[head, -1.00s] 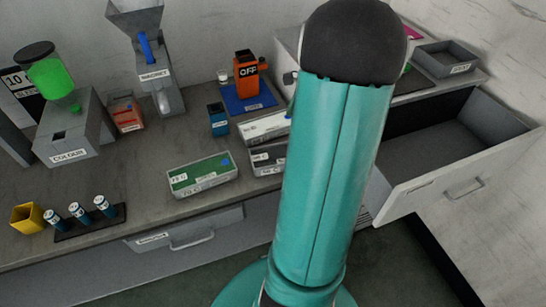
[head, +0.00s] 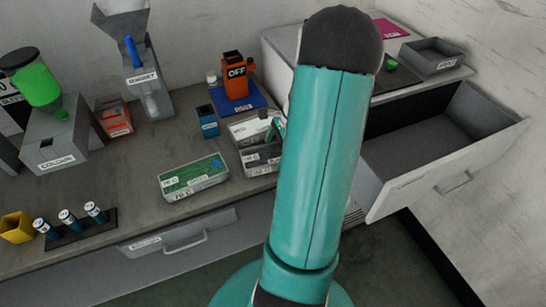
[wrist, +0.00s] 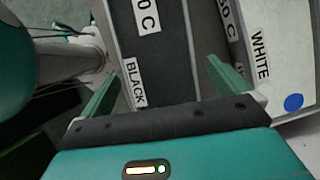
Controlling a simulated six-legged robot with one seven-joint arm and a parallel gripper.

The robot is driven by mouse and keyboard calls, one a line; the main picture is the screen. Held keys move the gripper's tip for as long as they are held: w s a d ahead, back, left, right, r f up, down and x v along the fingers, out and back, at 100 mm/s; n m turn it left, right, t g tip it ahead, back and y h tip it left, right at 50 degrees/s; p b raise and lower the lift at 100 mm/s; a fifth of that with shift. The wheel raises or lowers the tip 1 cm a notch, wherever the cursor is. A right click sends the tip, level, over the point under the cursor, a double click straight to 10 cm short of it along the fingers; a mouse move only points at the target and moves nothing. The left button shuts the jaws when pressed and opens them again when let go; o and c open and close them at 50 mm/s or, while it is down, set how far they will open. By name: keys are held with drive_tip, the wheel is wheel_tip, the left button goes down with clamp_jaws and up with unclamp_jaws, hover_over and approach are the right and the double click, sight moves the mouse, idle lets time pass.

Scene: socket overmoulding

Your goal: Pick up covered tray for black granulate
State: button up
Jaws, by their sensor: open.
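The black granulate tray (head: 258,161) is a grey-rimmed box on the bench, partly hidden by my arm in the head view. In the wrist view its dark top (wrist: 180,70) carries a "BLACK" label and a partly cut-off temperature label; I cannot tell whether the dark surface is a cover. My gripper (wrist: 163,60) is open and empty, its green fingers apart over the tray, one towards each long side. Contact is not visible. In the head view my gripper (head: 273,126) shows small beside my arm.
The tray labelled "WHITE" (wrist: 288,55), with a blue dot, lies close on the right in the wrist view. A green-topped tray (head: 195,176) stands left of the black one. A blue cup (head: 207,122) is behind. The drawer (head: 440,140) at right is open and empty.

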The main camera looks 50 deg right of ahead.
drive_tip(key=shift+x, duration=1.2)
drive_tip(key=c, duration=1.4)
drive_tip(key=shift+o, duration=0.2)
drive_tip(key=shift+r, duration=0.1)
